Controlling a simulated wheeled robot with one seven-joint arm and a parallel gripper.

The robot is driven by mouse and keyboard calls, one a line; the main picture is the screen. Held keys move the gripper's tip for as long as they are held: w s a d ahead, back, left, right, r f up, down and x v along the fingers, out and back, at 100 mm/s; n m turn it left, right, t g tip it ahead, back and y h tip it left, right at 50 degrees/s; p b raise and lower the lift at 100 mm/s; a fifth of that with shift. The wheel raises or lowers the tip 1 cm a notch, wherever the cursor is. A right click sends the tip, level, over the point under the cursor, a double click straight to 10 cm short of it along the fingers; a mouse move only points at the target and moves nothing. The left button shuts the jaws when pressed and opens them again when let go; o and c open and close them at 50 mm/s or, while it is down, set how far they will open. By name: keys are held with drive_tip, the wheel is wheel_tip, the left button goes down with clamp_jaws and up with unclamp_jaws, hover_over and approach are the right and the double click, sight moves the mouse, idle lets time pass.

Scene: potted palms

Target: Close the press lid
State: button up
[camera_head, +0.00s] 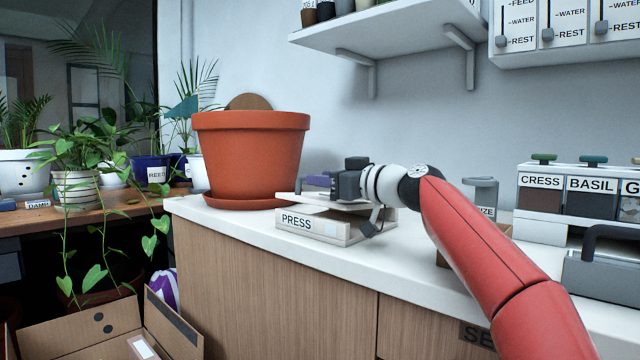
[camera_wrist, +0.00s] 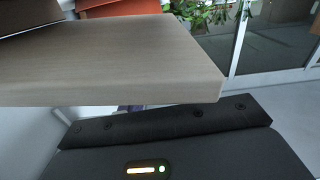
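The press (camera_head: 335,226) is a low, pale box labelled PRESS on the white counter, just right of a large terracotta pot. Its lid (camera_head: 296,199) is a thin, pale slab lying low and nearly flat over the box. A narrow dark gap seems to show beneath it; I cannot tell whether it is fully down. My gripper (camera_head: 347,184) is black and sits just above the right part of the lid. In the wrist view, a pale wooden slab (camera_wrist: 120,62), probably the lid, fills the space ahead of my dark gripper body.
The terracotta pot (camera_head: 248,155) stands close left of the press. A grey-purple object (camera_head: 317,181) shows behind the lid. A grey cylinder (camera_head: 481,192) and a labelled planter row (camera_head: 590,195) stand to the right. A wall shelf (camera_head: 390,30) hangs above. An open cardboard box (camera_head: 172,322) is below left.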

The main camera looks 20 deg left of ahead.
drive_tip(key=shift+v, duration=2.95)
drive_tip(key=shift+f, duration=0.1)
